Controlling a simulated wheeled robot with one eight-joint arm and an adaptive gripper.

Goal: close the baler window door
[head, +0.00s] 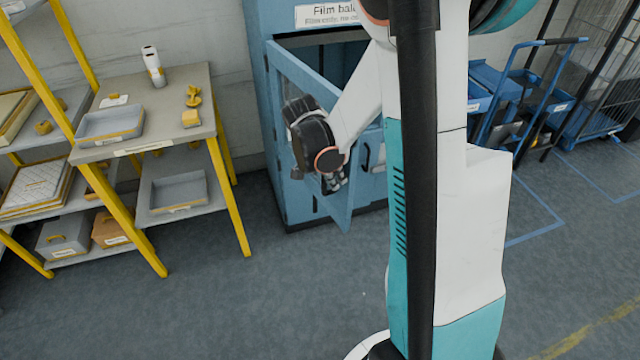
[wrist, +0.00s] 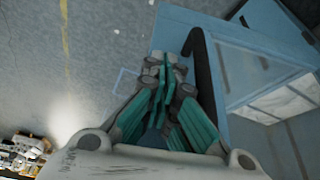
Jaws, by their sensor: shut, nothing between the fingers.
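The blue baler (head: 297,208) stands behind my arm, with a dark opening (head: 330,50) at its upper front. Its blue-framed window door (head: 292,66) stands open, swung outward from the left side, and my arm hides part of it. My gripper (head: 334,184) is at the lower part of the door, on its near side. In the wrist view, my gripper (wrist: 162,66) has its fingers together and empty. A dark curved bar (wrist: 205,70), apparently a handle, lies just right of the fingers. The door's pane and frame (wrist: 230,50) lie further right. Contact cannot be told.
A grey table (head: 185,85) with yellow legs, holding a tray (head: 110,125), stands left of the baler. A blue cart (head: 530,95) stands at the right. The floor (head: 270,290) in front of the baler is clear.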

